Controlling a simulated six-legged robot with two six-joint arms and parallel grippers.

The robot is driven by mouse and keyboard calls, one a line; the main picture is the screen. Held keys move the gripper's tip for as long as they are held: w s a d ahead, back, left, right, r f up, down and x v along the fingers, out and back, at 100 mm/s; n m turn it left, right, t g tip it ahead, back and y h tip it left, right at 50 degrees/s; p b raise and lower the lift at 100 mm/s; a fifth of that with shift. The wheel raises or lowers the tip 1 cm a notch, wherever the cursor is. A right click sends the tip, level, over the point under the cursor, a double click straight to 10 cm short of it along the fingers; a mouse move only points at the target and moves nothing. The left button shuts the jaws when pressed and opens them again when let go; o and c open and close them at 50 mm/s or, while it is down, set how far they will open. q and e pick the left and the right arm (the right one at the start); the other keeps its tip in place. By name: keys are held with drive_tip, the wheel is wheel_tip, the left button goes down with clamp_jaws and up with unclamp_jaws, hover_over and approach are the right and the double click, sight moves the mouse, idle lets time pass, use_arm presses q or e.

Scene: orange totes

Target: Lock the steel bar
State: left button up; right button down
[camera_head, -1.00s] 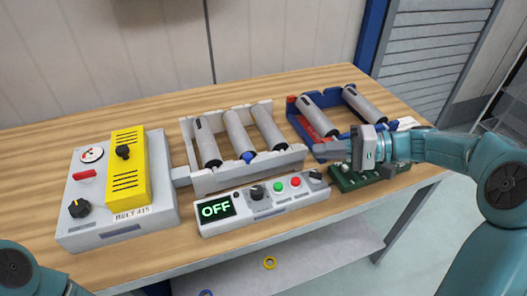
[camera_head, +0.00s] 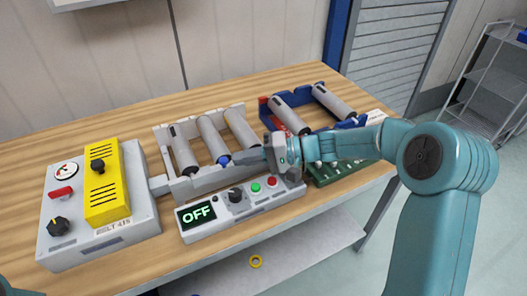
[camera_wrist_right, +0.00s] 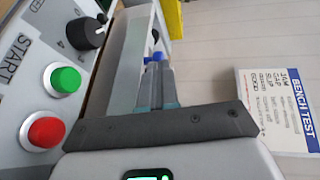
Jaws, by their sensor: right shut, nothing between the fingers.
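A white frame (camera_head: 262,112) holds three grey rollers on the bench; the middle roller (camera_head: 210,136) has a blue end (camera_head: 223,159). A pale front rail (camera_head: 196,185) runs along this frame, but I cannot tell which part is the steel bar. My right gripper (camera_head: 236,159) is shut and empty, its tips over the front rail close to the blue end. In the right wrist view its fingers (camera_wrist_right: 160,84) point at a blue part (camera_wrist_right: 158,57); contact is unclear. My left gripper is not in view.
A control box (camera_head: 216,221) reading OFF, with green and red buttons, stands in front. A grey machine with a yellow cover (camera_head: 103,190) is at left. A blue frame (camera_head: 265,110) with rollers and a green board (camera_head: 330,172) are at right. A BENCH TEST card (camera_wrist_right: 278,110) lies flat.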

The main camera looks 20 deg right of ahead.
sight(225, 164)
drive_tip(key=shift+w+a+f, duration=0.15)
drive_tip(key=shift+w+a, duration=0.1)
drive_tip(key=shift+a, duration=0.2)
drive_tip(key=a+b, duration=0.1)
drive_tip(key=a, duration=0.1)
drive_tip(key=a+b, duration=0.1)
drive_tip(key=b, duration=0.1)
drive_tip(key=shift+a+f, duration=0.2)
drive_tip(key=shift+a, duration=0.15)
drive_tip(key=shift+s+a+r, duration=0.1)
drive_tip(key=shift+a+r, duration=0.05)
